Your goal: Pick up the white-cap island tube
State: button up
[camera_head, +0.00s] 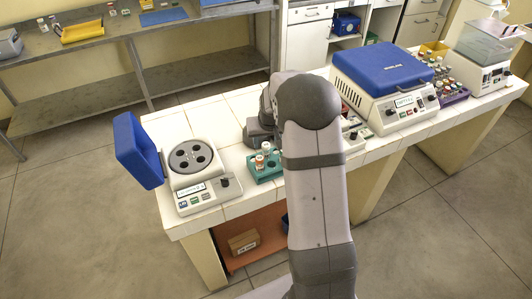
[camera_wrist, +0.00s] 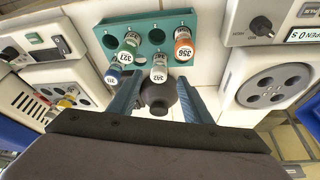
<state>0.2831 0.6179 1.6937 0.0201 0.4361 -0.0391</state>
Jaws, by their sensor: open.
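The white-cap tube (camera_wrist: 159,68) stands in a teal rack (camera_wrist: 148,27) in the wrist view, its label facing me. Nothing is visibly held. In the head view the teal rack (camera_head: 256,176) stands on the bench with a few tubes showing; my arm hides part of it.
Left of the rack in the head view is a centrifuge (camera_head: 193,160) with its blue lid (camera_head: 138,150) open. A blue-topped machine (camera_head: 382,68) and a purple tube rack (camera_head: 452,94) stand to the right on the white-tiled bench (camera_head: 236,208). Neighbouring tubes are close to the fingers.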

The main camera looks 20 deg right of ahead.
aim_at(266, 145)
jog(key=shift+p+x, duration=1.1)
jog(key=shift+x, duration=1.35)
jog(key=shift+w+d, duration=0.1)
jog(key=c, duration=1.1)
